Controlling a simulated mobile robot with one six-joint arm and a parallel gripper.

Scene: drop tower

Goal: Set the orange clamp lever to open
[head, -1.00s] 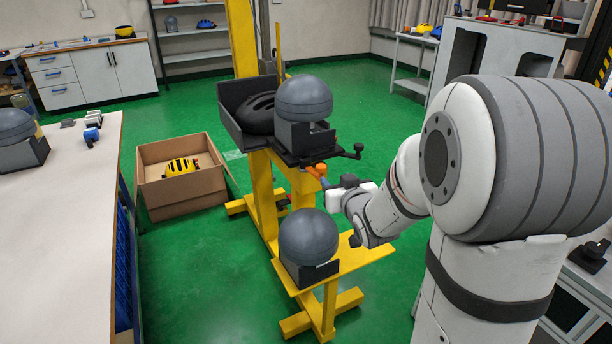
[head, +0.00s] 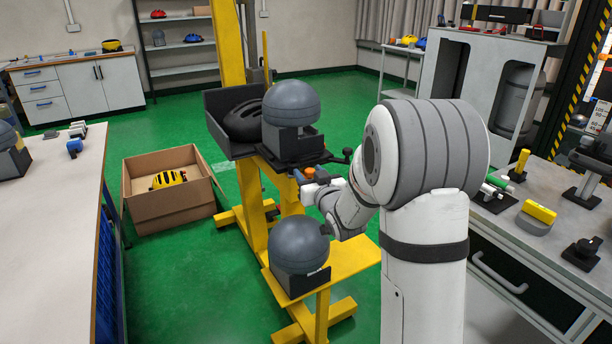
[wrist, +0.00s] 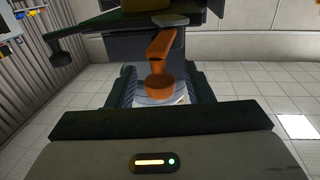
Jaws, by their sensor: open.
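The orange clamp lever (head: 309,172) sits under the black carriage of the yellow tower, below the upper grey dome. In the wrist view the lever (wrist: 159,62) appears as an orange arm with a round knob at its lower end, hanging in the middle. My gripper (wrist: 162,88) is open, with dark fingers left and right of the knob. I cannot tell whether either finger touches it. In the head view my gripper (head: 308,190) is just below the lever, partly hidden by my arm.
A black handle knob (head: 347,152) sticks out right of the carriage. A second grey dome (head: 297,244) stands on the yellow lower shelf (head: 352,258), close below my gripper. A cardboard box (head: 168,208) holding a yellow helmet stands on the floor at left. Workbenches flank both sides.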

